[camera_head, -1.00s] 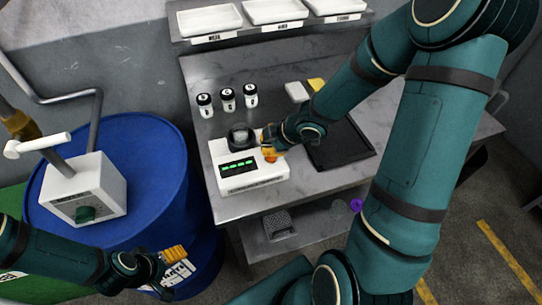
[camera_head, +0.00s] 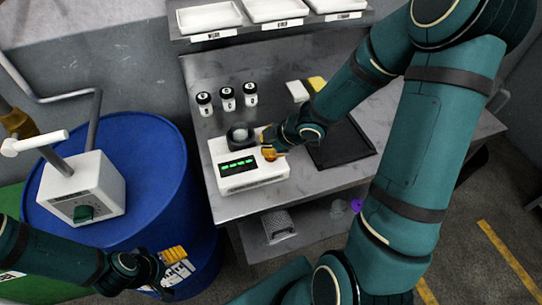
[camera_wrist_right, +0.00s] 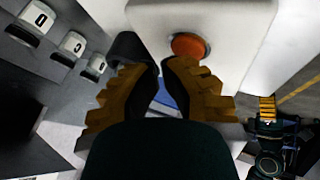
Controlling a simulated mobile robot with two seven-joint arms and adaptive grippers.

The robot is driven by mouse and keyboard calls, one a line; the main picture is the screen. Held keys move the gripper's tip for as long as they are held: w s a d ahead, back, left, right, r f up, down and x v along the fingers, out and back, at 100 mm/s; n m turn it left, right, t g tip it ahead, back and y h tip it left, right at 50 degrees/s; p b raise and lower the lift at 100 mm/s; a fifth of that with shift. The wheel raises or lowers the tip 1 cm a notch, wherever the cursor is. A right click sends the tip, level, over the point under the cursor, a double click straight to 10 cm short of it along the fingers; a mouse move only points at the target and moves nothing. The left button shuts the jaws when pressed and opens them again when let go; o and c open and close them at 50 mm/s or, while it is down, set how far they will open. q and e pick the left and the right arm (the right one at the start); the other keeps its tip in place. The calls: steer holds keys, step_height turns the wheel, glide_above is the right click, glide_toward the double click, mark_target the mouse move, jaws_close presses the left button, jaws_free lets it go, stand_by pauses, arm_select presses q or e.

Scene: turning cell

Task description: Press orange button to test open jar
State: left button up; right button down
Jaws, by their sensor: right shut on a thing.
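The orange button (camera_head: 269,153) is on the front right of a white tester (camera_head: 252,178) with a green lit display. In the right wrist view the button (camera_wrist_right: 189,46) shows just beyond the fingertips. The open jar (camera_head: 240,134) sits in the tester's dark round holder. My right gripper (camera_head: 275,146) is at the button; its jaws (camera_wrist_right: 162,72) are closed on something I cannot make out. Whether they touch the button is unclear. My left gripper (camera_head: 172,262) is low on the left, beside the blue drum, its jaw opening unclear.
Several black-capped jars (camera_head: 227,98) stand behind the tester. A black mat (camera_head: 338,143) and white and yellow blocks (camera_head: 298,91) lie to the right. White trays (camera_head: 209,18) sit on a raised shelf. A blue drum (camera_head: 150,150) bearing a white box (camera_head: 82,187) stands left.

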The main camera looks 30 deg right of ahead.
steer(key=shift+f+b, duration=0.3)
steer(key=shift+f, duration=0.1)
stand_by(0.7)
steer(key=shift+r, duration=0.1)
steer(key=shift+r+p, duration=0.75)
steer(key=shift+p, duration=0.1)
step_height(320, 180, up, 5)
steer(key=p, duration=0.5)
stand_by(0.9)
